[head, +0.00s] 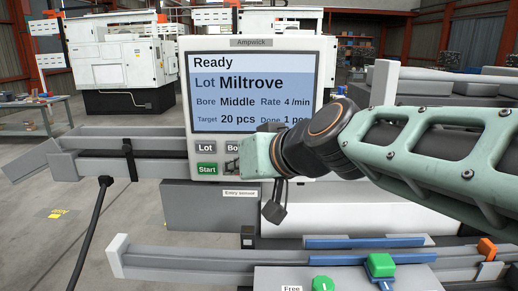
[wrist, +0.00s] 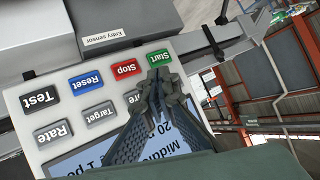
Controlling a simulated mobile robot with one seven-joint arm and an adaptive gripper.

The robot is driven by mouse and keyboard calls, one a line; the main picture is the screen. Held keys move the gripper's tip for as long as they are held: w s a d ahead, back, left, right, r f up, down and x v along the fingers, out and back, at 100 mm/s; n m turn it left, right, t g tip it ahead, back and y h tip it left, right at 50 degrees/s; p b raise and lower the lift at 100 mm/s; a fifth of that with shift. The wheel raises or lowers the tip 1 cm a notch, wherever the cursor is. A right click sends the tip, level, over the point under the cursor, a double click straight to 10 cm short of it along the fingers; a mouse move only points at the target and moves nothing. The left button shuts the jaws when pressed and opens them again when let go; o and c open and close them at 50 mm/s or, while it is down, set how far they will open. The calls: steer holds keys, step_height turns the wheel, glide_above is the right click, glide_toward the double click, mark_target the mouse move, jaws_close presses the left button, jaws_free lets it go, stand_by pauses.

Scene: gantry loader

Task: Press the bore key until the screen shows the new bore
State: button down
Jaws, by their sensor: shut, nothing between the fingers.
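The control panel's screen (head: 252,70) reads Ready, Lot Miltrove, Bore Middle, Rate 4 /min, Target 20 pcs, with Done 1 partly covered by my arm. The bore key (head: 232,147) is a grey key right of the Lot key (head: 205,147), partly hidden by my gripper. In the wrist view the panel is upside down, and only the "re" end of the bore key (wrist: 134,97) shows beside the fingers. My gripper (wrist: 160,78) is shut and empty, in front of the key area. Its tips appear near the green Start key (wrist: 159,56). Contact cannot be told.
The red Stop key (wrist: 124,68), blue Reset key (wrist: 86,82), Target key (wrist: 98,115), Test key (wrist: 39,98) and Rate key (wrist: 53,133) sit close by. A grey rail (head: 90,150) runs left. A green button (head: 380,265) stands on the lower front machine.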

steer(key=w+b, duration=0.2)
steer(key=w, duration=0.5)
steer(key=shift+w+a, duration=0.15)
steer(key=shift+a, duration=0.05)
steer(key=shift+w+f, duration=0.1)
stand_by(1.2)
steer(key=shift+w+b, duration=0.3)
steer(key=shift+b, duration=0.1)
